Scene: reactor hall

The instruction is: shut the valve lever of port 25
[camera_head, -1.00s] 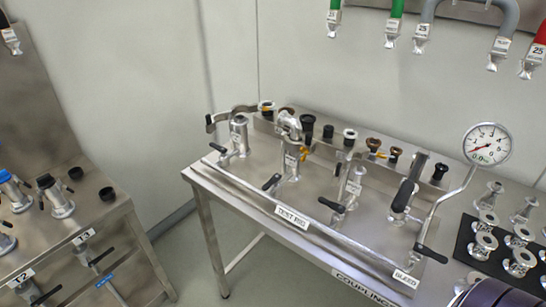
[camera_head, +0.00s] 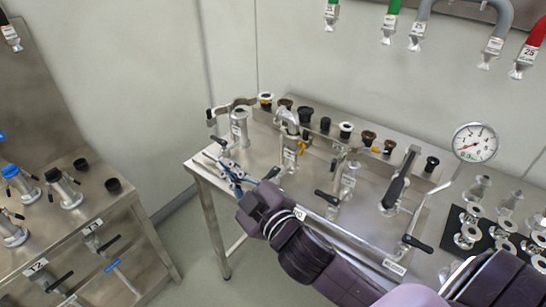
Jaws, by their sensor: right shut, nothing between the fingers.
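The test rig bench has a row of ports with black-handled valve levers; their number labels are too small to read, so I cannot tell which is port 25. The leftmost port (camera_head: 239,128) has a clamp on top and a lever (camera_head: 218,141) at its left foot. The second port (camera_head: 289,145) carries a bent metal fitting, with its lever (camera_head: 272,173) pointing to the front left. The third port (camera_head: 347,172) has a lever (camera_head: 327,197). My right gripper (camera_head: 222,163) is shut and empty, in front of the leftmost port, close to its lever; contact cannot be told. My left gripper is not in view.
A pressure gauge (camera_head: 475,143) on a bent pipe and a bleed lever (camera_head: 417,243) stand at the right. Hoses (camera_head: 420,30) hang above. Another bench (camera_head: 100,204) stands at left, across a floor gap.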

